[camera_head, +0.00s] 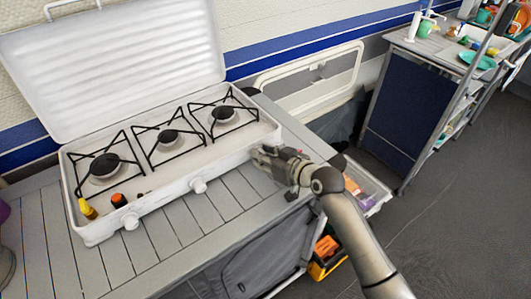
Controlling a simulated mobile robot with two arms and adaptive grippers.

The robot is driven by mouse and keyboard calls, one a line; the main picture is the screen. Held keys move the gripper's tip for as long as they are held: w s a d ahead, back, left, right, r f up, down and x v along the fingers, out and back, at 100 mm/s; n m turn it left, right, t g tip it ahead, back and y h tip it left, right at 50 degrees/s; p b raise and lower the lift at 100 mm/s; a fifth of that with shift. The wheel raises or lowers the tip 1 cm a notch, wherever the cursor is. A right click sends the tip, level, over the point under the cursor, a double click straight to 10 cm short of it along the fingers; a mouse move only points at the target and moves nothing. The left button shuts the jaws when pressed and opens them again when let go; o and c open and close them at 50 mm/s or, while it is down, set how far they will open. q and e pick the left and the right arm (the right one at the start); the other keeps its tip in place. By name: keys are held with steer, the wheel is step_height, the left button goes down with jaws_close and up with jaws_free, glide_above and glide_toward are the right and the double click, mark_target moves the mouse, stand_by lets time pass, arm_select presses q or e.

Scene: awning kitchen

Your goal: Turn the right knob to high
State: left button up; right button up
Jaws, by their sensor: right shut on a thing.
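A white three-burner camping stove (165,190) with its lid (120,65) raised stands on a grey slatted table. The left knob (131,221) and middle knob (198,185) show on its front face. My right gripper (262,157) is at the right end of that face, shut on the right knob. The gripper hides the knob, so its turn angle cannot be seen. No flame shows at the right burner (224,113). My left gripper is not in view.
A yellow item (87,209) and an orange-and-black item (119,200) lie at the stove's front left. The slatted table (205,220) is bare in front of the stove. A second kitchen unit (404,110) stands at the back right, with dark floor (450,210) beside it.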

steer(key=n+p, duration=0.1)
steer(key=n+t+h+p, duration=0.1)
steer(key=p, duration=0.1)
steer(key=shift+s+a+r+n+h, duration=0.15)
steer(key=shift+n+h, duration=0.15)
steer(key=shift+n, duration=0.1)
steer(key=shift+a+n+t+h+p, duration=0.1)
steer(key=shift+n+t+h+p, duration=0.55)
steer(key=shift+n, duration=0.35)
steer(key=shift+f, duration=0.2)
steer(key=o, duration=1)
